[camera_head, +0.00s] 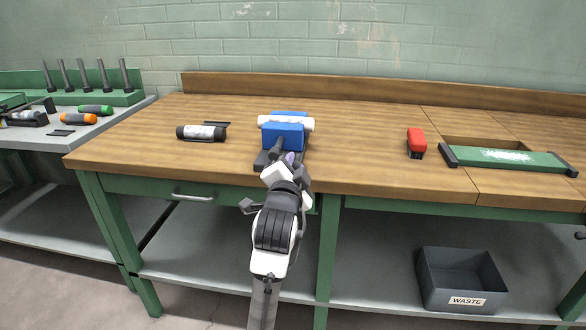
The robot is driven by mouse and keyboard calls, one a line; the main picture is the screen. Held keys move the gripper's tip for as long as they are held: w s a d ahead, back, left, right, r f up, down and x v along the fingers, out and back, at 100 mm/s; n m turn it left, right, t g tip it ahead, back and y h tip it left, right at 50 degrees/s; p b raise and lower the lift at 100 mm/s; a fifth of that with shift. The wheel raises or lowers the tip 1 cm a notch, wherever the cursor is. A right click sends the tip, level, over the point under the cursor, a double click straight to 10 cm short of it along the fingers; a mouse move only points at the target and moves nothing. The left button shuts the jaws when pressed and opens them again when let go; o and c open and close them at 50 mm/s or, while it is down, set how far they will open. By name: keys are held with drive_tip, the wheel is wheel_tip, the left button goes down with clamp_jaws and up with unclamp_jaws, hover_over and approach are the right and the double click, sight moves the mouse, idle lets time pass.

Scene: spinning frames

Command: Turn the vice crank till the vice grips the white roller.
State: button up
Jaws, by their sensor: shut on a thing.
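The blue vice (283,136) stands on a dark base near the front edge of the wooden bench. The white roller (264,119) lies crosswise between its blue jaws, with both ends sticking out at the sides. From this view I cannot tell whether the jaws press on it. My gripper (287,160) is at the front of the vice, where the crank is, and is shut on it. The crank and my fingertips are mostly hidden behind my wrist and arm.
A dark cylinder with a pale label (201,132) lies left of the vice. A red-handled brush (416,141) and a green board with dark ends (505,159) are at the right. A grey waste bin (462,279) sits on the lower shelf. The bench between vice and brush is clear.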

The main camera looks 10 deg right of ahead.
drive_tip(key=shift+s+d+f+m, duration=0.1)
drive_tip(key=shift+m, duration=0.3)
drive_tip(key=o, duration=1)
drive_tip(key=shift+s, duration=0.1)
drive_tip(key=b+v, duration=1.3)
drive_tip(key=shift+s, duration=0.25)
